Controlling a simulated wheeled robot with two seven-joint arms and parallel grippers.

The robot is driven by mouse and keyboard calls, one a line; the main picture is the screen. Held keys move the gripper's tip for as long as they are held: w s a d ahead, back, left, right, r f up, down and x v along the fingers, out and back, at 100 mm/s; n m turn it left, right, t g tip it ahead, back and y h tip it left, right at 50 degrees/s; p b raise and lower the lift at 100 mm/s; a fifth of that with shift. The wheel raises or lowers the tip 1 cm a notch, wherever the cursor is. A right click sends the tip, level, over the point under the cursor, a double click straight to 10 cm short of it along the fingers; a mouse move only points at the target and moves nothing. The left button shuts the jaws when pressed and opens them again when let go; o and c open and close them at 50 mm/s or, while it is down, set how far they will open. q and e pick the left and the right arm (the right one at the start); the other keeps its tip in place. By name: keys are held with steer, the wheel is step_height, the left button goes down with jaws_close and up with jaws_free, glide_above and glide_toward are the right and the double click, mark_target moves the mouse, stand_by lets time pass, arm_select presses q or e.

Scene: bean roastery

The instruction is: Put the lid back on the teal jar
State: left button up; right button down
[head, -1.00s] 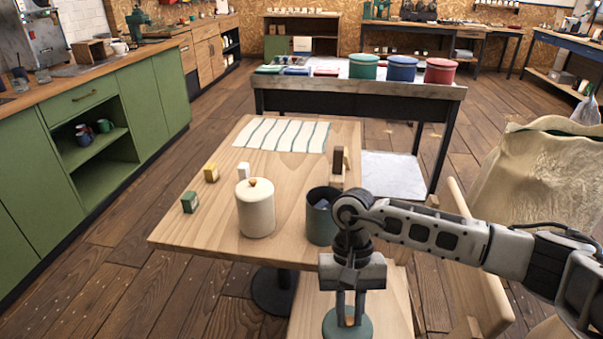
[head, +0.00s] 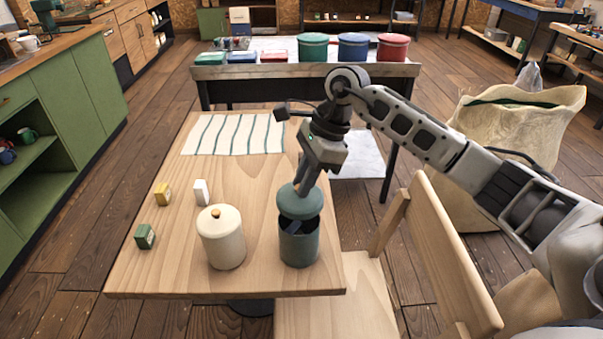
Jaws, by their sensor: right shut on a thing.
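The teal jar (head: 299,249) stands upright on the wooden table near its front right corner. Its mouth is partly uncovered at the front, and something dark shows inside. My right gripper (head: 303,187) is shut on the teal lid (head: 299,204) and holds it over the jar's mouth, slightly tilted. I cannot tell whether the lid's far edge touches the rim. My left gripper is not in view.
A cream jar (head: 221,238) with its lid on stands just left of the teal jar. A striped cloth (head: 234,135) lies behind. A chair (head: 440,255) stands at the right.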

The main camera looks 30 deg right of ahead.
mark_target(303, 203)
steer(key=shift+f+b, duration=0.35)
steer(key=shift+f, duration=0.45)
step_height(303, 203, down, 4)
steer(key=shift+r+b, duration=0.25)
steer(key=shift+b, duration=0.95)
steer(key=shift+f+b, duration=0.3)
steer(key=shift+f, duration=0.05)
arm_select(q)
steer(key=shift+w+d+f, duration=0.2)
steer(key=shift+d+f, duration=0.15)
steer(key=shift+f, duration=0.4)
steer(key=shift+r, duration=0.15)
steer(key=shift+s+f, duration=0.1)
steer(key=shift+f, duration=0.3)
arm_select(e)
steer(key=shift+a, duration=0.15)
arm_select(q)
steer(key=shift+b, duration=0.3)
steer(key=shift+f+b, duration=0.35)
steer(key=shift+b, duration=0.1)
arm_select(e)
steer(key=shift+f, duration=0.15)
